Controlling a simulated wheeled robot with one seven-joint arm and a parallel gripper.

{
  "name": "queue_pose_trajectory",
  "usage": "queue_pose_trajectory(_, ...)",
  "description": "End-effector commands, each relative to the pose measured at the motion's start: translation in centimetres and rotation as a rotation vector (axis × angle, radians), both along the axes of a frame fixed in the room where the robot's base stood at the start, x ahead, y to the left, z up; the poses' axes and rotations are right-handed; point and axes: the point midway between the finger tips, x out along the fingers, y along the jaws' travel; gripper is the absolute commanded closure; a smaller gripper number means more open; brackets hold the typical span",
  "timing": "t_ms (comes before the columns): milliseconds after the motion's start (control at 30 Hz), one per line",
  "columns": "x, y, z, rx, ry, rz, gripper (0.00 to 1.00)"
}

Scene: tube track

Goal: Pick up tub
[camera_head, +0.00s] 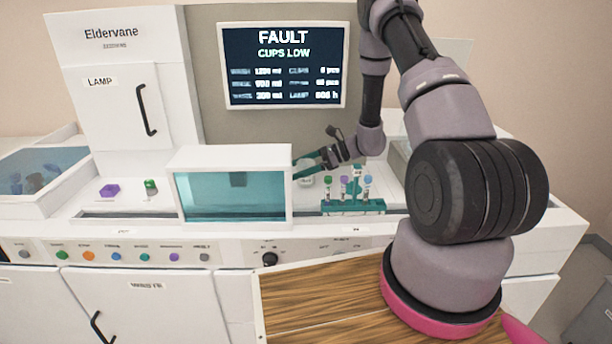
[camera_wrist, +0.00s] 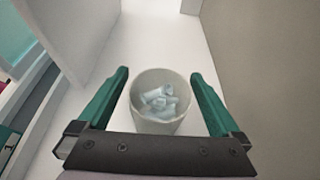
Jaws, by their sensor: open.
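The tub (camera_wrist: 161,118) is a round white cup-like container with several small pale translucent pieces inside. In the wrist view it stands upright on the white deck, between the two green fingers of my gripper (camera_wrist: 160,90). The fingers are open, with a visible gap to the tub on each side. In the head view my gripper (camera_head: 308,160) reaches in behind the teal-windowed box, and the tub (camera_head: 306,180) shows only partly below the fingers.
A white box with a teal window (camera_head: 232,195) stands just left of my gripper. A teal rack (camera_head: 352,206) with several capped tubes stands to the right and nearer. A screen (camera_head: 283,66) reading "FAULT CUPS LOW" is on the back panel. A purple piece (camera_head: 109,190) sits at left.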

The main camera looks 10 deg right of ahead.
Motion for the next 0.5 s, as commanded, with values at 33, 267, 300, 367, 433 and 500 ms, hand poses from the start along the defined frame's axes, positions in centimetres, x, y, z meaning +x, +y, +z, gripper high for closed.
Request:
queue_pose_trajectory(33,0.08,0.42,-0.19,0.000,0.000,0.000,0.00)
queue_pose_trajectory(267,0.19,0.74,-0.29,0.000,-0.002,-0.001,0.00)
queue_pose_trajectory(300,0.19,0.74,-0.29,0.000,-0.002,-0.001,0.00)
queue_pose_trajectory(367,0.19,0.73,-0.29,0.000,-0.001,-0.001,0.15)
queue_pose_trajectory(433,0.19,0.73,-0.29,0.000,-0.001,-0.001,0.42)
queue_pose_trajectory(500,0.18,0.72,-0.29,0.000,-0.001,-0.001,0.69)
